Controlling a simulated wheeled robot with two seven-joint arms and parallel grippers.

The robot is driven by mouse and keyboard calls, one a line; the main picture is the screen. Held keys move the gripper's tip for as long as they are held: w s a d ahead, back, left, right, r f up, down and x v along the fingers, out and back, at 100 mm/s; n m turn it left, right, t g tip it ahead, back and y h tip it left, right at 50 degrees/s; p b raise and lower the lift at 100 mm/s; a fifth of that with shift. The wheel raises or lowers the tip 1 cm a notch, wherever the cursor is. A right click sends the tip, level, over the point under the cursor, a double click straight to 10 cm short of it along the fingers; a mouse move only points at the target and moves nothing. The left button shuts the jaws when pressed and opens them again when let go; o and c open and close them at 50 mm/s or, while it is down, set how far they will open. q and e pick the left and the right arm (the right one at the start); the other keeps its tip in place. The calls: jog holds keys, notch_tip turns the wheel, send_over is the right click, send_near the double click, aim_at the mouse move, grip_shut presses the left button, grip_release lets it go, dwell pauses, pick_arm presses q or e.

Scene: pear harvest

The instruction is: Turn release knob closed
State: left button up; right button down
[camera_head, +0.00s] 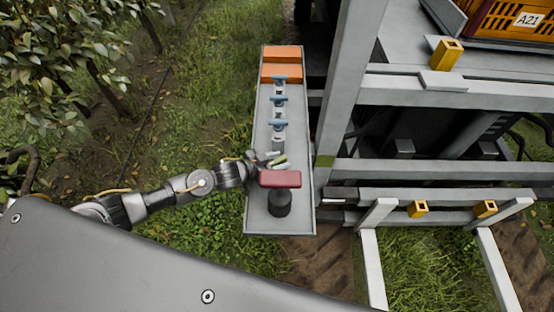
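A red bar-shaped knob (280,179) stands on a dark round post (280,204) near the lower end of a long grey panel (258,215). The bar lies crosswise on the panel. My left arm comes in from the left, and my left gripper (275,161) is over the panel, just above the red bar in the picture. The gripper is small and partly merges with a green-and-light piece beside it. I cannot tell whether it touches the bar or whether its fingers are open. My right gripper is not in view.
Several blue-handled valves (279,100) run up the panel to orange blocks (281,54) at its top. A grey metal frame (344,80) stands close on the right, with an orange crate (510,20) on its deck. Leafy branches (60,50) hang at the upper left.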

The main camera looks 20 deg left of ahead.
pick_arm(q)
jog(key=shift+c, duration=0.3)
jog(key=c, duration=0.7)
grip_shut()
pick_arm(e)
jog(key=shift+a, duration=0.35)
